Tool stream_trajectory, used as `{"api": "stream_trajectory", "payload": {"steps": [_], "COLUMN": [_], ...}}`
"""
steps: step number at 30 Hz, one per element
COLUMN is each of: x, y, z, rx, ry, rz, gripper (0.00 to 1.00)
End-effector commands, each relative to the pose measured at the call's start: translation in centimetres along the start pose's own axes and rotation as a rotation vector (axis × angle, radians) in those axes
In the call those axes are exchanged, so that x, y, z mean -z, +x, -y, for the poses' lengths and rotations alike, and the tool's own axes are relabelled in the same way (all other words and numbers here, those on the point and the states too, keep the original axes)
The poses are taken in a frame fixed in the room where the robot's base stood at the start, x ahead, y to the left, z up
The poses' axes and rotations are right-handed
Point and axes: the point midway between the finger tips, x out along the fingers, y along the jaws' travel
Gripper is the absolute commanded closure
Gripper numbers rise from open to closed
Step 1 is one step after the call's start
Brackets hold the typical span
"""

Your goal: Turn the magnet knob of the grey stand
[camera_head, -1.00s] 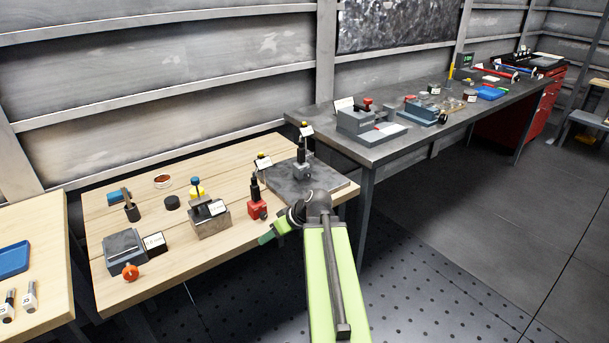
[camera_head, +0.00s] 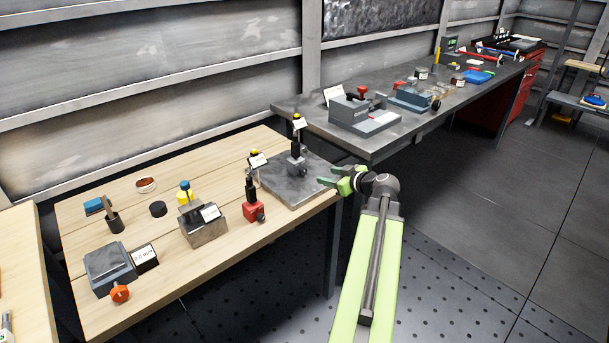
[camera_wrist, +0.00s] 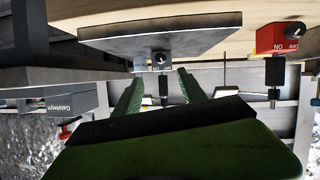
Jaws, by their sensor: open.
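The grey stand (camera_head: 297,162) is a small magnet base with a black post and a white card on top. It stands on a dark flat plate (camera_head: 288,190) at the right end of the wooden table. Its knob (camera_head: 303,173) faces the table's front right. In the wrist view the picture is upside down, and the grey stand (camera_wrist: 161,61) shows ahead between the fingers, with the knob small at its face. My gripper (camera_head: 326,177) is open and empty at the plate's right edge, apart from the stand.
A red stand (camera_head: 252,213) of like shape, marked ON in the wrist view, is left of the plate. A metal block (camera_head: 202,232) and a grey box with an orange knob (camera_head: 120,292) are farther left. A dark bench (camera_head: 395,143) with tools stands behind right.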

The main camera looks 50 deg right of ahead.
Motion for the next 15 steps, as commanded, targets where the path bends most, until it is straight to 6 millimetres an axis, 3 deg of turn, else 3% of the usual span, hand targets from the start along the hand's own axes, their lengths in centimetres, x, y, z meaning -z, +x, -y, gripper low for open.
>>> {"api": "stream_trajectory", "payload": {"steps": [1,9,15], "x": [-0.5,-0.3,-0.2], "y": [1.8,8.8,12.4], "z": [0.0,0.2,0.4], "rx": [0.004,0.006,0.007], "ry": [-0.001,-0.002,-0.002], "rz": [0.0,0.0,0.0], "gripper": [0.51,0.51,0.51]}}
